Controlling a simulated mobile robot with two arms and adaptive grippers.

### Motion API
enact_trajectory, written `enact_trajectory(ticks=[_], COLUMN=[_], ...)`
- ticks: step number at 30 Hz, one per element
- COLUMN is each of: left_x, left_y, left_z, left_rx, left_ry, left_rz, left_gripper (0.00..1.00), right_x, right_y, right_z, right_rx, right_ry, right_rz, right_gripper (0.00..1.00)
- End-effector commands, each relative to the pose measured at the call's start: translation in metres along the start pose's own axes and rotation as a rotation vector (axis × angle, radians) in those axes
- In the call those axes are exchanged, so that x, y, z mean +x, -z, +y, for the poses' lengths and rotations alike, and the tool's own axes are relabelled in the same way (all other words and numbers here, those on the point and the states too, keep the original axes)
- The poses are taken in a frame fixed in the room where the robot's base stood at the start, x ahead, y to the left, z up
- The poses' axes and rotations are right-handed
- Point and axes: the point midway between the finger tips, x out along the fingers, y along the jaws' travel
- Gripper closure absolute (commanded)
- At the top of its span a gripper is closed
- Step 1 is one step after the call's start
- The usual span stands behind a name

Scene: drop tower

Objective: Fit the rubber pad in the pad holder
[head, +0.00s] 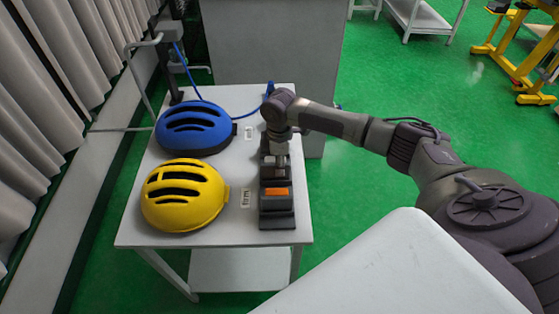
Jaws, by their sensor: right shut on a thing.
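My right gripper (280,158) reaches in from the right and points down over a row of dark blocks along the table's right side. It is shut on a small dark piece, which I take to be the rubber pad; its shape is mostly hidden. Below the fingers is a dark block (275,183); I cannot tell whether the held piece touches it. Nearer the front is a dark block (277,222) with an orange piece (276,192) on top. I cannot tell for certain which block is the pad holder. My left gripper is not in view.
A blue helmet (195,128) and a yellow helmet (182,197) lie on the left of the white table (225,235). Small white labels (246,198) lie beside the blocks. A metal post with a blue hose (185,70) stands at the back left.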

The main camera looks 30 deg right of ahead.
Motion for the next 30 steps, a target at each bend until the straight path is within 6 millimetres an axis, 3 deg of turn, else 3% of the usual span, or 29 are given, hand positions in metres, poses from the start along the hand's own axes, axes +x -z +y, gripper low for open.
enact_trajectory(ticks=[1, 14, 15, 19, 30], left_x=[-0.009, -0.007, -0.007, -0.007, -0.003], left_y=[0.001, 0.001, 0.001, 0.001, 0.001], left_z=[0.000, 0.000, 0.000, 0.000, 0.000], left_rx=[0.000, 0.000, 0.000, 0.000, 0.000], left_ry=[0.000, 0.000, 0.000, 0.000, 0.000], left_rz=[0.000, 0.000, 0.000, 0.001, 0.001], left_gripper=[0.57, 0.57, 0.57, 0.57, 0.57], right_x=[-0.002, 0.008, 0.009, 0.008, 0.010], right_y=[0.000, 0.000, 0.000, 0.000, 0.000], right_z=[0.000, 0.000, 0.000, 0.000, 0.001], right_rx=[0.001, 0.000, -0.001, -0.001, -0.001], right_ry=[0.001, -0.001, -0.001, -0.002, -0.003], right_rz=[0.000, 0.001, 0.000, 0.001, 0.001], right_gripper=[1.00, 1.00, 0.58, 0.36, 0.36])
